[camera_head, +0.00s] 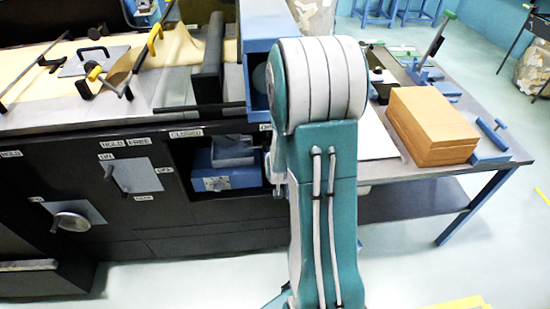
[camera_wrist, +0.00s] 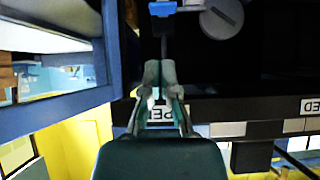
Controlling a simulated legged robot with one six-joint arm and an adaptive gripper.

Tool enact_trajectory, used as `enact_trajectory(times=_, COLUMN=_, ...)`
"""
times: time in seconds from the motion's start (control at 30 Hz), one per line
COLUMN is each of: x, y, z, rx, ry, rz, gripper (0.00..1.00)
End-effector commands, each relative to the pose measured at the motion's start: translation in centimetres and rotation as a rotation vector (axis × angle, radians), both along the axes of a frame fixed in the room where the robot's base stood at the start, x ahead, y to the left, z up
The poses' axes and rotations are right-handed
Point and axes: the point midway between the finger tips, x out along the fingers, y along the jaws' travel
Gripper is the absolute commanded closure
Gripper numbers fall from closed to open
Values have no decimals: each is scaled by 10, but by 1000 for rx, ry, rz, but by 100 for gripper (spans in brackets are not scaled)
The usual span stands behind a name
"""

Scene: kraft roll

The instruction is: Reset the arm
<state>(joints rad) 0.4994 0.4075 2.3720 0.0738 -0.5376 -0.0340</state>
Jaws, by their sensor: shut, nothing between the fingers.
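My gripper (camera_wrist: 160,72) shows in the wrist view, with its two fingers together and nothing between them. It points at a dark panel (camera_wrist: 265,50) with a grey round knob (camera_wrist: 221,18). A small blue piece (camera_wrist: 162,8) on a dark stem shows just past the fingertips; I cannot tell whether they touch. The fingers partly cover a white lettered label (camera_wrist: 157,114). In the head view my raised arm fills the middle, and the gripper is hidden behind it.
A dark cabinet (camera_head: 100,245) with labels, a lever plate (camera_head: 131,177) and a round knob (camera_head: 72,220) stands left. A brown block stack (camera_head: 432,125) sits on the right bench, beside a blue clamp (camera_head: 490,145). A blue frame (camera_wrist: 60,115) lies close left of my gripper. The floor (camera_head: 400,270) in front is mostly clear.

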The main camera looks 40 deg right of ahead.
Motion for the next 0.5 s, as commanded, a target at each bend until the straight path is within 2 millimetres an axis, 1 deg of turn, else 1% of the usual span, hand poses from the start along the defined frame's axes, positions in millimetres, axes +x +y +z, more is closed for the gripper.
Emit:
enact_trajectory(times=0.07, x=-6, y=4, z=5, rx=-1, ry=-1, rz=1, gripper=100)
enact_trajectory(times=0.2, x=-10, y=7, z=8, rx=-1, ry=0, rz=1, gripper=100)
enact_trajectory(times=0.5, x=-11, y=7, z=8, rx=1, ry=1, rz=0, gripper=100)
